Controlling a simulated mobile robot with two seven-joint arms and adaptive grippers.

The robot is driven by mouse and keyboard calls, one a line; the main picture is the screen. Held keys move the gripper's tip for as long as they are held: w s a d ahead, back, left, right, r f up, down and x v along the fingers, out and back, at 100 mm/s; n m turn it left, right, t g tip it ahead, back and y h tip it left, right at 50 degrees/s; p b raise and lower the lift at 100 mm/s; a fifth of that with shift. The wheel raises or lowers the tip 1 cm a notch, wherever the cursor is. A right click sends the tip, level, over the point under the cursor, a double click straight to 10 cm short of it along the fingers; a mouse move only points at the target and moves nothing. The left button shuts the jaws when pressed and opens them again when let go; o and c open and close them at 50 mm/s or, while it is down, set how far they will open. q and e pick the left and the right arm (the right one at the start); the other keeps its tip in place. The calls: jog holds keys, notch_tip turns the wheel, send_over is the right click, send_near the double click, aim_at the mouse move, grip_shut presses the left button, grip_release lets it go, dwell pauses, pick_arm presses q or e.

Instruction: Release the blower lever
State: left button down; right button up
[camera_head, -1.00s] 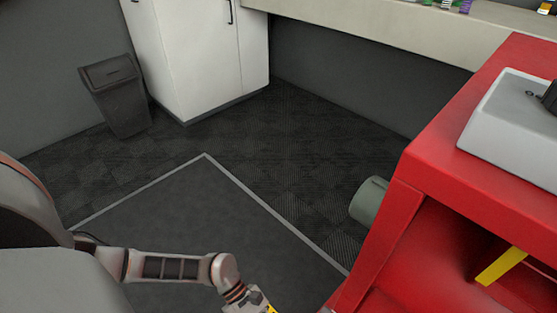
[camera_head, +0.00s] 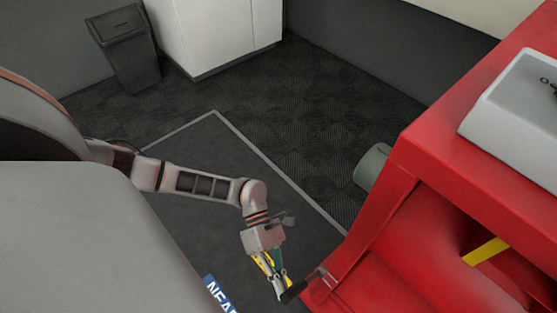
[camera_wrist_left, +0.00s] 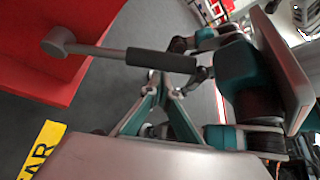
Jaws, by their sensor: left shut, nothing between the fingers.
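The blower lever (camera_head: 310,283) is a metal rod with a black grip on the red machine's lower front edge. In the left wrist view the lever (camera_wrist_left: 105,50) runs from a round grey hub to its black grip, across the view. My left gripper (camera_head: 279,290) has teal and yellow fingers pointing down. It is shut and empty, with its tips close beside the black grip. In the wrist view its fingers (camera_wrist_left: 163,88) come up to the grip; whether they touch it I cannot tell. My right gripper is not in view.
The red machine (camera_head: 430,170) fills the right side, with a grey box (camera_head: 515,120) on top and a yellow strip (camera_head: 486,251) inside. A green-grey cylinder (camera_head: 371,168) sticks out of its side. A dark bin (camera_head: 125,50) and white cabinet (camera_head: 215,35) stand behind open floor.

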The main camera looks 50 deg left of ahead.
pick_arm(q)
jog(key=shift+w+r, duration=0.5)
jog(key=shift+r, duration=0.15)
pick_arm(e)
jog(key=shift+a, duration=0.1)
